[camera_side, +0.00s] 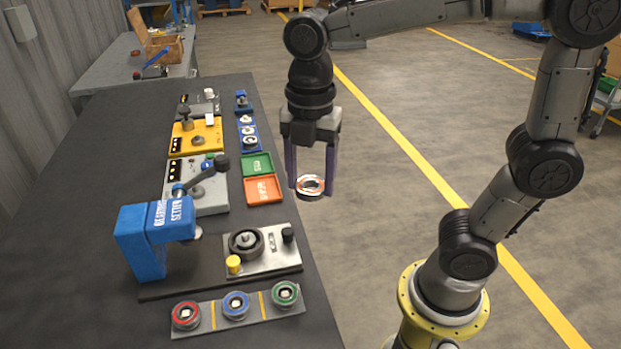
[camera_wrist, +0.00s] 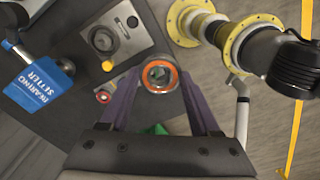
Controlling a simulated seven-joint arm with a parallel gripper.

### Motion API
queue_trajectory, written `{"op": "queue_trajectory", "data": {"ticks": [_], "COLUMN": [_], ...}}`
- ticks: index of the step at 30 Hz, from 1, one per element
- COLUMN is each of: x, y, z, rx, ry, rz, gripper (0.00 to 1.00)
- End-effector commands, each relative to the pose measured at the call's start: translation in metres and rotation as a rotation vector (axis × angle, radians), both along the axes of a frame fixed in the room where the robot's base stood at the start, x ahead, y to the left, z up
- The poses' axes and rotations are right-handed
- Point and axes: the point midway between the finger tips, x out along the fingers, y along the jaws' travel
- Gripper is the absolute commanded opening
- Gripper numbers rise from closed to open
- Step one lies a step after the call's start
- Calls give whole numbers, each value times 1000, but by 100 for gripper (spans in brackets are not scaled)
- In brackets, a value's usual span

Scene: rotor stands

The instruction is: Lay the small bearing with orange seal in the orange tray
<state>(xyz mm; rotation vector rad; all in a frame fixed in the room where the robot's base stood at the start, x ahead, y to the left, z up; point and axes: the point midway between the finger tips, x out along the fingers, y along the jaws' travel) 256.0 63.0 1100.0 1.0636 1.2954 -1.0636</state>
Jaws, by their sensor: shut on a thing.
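The small bearing with orange seal (camera_side: 310,186) is held between the two purple fingers of my gripper (camera_side: 310,189). The bearing's orange ring faces up in the side view, and it also shows in the wrist view (camera_wrist: 159,77) between the fingertips of my gripper (camera_wrist: 160,85). My gripper is shut on the bearing, raised in the air to the right of the orange tray. The orange tray (camera_side: 264,190) lies on the dark bench and looks empty. In the wrist view I cannot make out the orange tray.
A green tray (camera_side: 257,164) adjoins the orange tray. A blue bearing setter (camera_side: 145,240) with a lever stands left. A grey plate (camera_side: 275,262) with a black wheel and a strip of colour-ringed bearings (camera_side: 236,305) lie in front. A blue rack (camera_side: 249,133) stands behind.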

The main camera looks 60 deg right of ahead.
Motion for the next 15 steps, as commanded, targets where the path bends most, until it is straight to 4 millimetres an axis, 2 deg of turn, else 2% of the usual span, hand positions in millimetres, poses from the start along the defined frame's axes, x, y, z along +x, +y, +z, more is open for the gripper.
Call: {"op": "queue_trajectory", "data": {"ticks": [10,13,15], "x": [4,17,33], "y": [1,2,-3], "z": [0,0,-4], "rx": [0,0,-1], "ry": [0,2,4], "rz": [46,117,156], "gripper": [1,1,1]}}
